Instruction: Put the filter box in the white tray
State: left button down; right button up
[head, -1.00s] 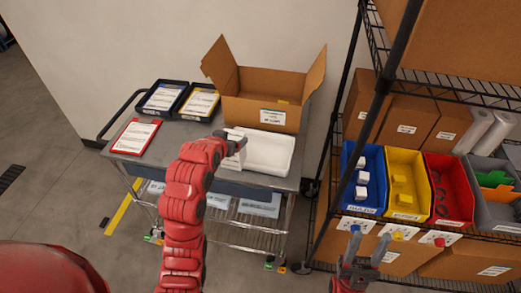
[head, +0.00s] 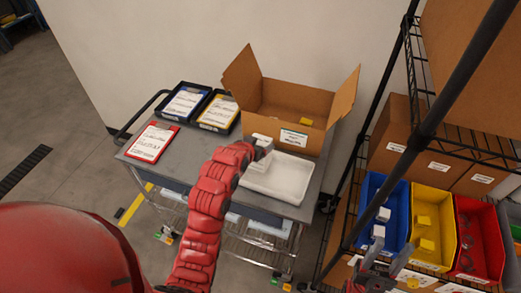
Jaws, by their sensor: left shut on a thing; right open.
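My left gripper (head: 264,149) is shut on a small white box (head: 261,139), mostly hidden by the fingers; I take it to be the filter box. It is at the back left corner of the white tray (head: 279,178), beside or just above its rim; I cannot tell if they touch. The tray lies on the grey cart top and its visible inside looks empty. My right gripper (head: 376,250) is open at the lower right, in front of the blue bin (head: 371,194). White boxes lie in that bin.
An open cardboard box (head: 293,98) with a yellow item stands behind the tray. A red clipboard or tray (head: 152,142) and two dark trays with papers lie on the left of the cart (head: 192,152). A wire shelf with yellow (head: 432,205) and red bins stands right, its post near my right gripper.

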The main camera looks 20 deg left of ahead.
aim_at(262, 166)
pick_arm(q)
jog(key=f, duration=0.1)
jog(key=f+p, duration=0.1)
jog(key=f, duration=0.1)
jog(key=shift+w+f+p, duration=0.25)
jog(key=shift+p, duration=0.15)
jog(key=shift+s+f, duration=0.1)
jog(key=shift+f, duration=0.2)
